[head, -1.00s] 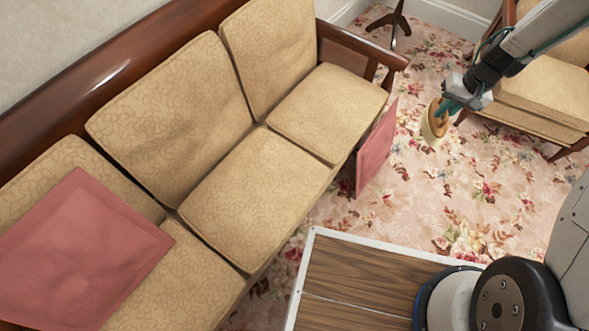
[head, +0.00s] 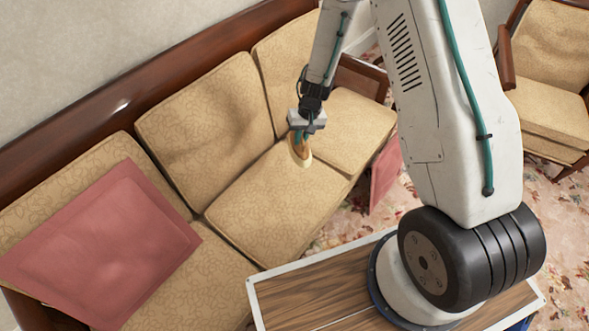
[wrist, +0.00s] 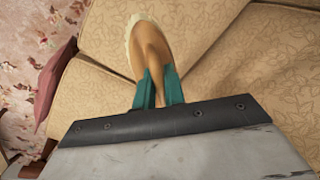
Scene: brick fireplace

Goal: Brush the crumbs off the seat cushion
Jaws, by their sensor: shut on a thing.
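My gripper (head: 299,134) is shut on a wooden brush (head: 301,150) with pale bristles. In the wrist view the brush (wrist: 147,45) points away between the teal fingertips (wrist: 158,88). In the head view the brush is over the back part of the sofa's middle seat cushion (head: 275,205), near its seam with the far seat cushion (head: 350,125). I cannot tell if the bristles touch the fabric. The cushions are tan with a leafy pattern. No crumbs can be made out on them in either view.
A pink pillow (head: 105,245) lies on the sofa's near end. Another pink pillow (head: 386,170) leans at the sofa's front. An armchair (head: 545,105) stands at the right on the floral carpet.

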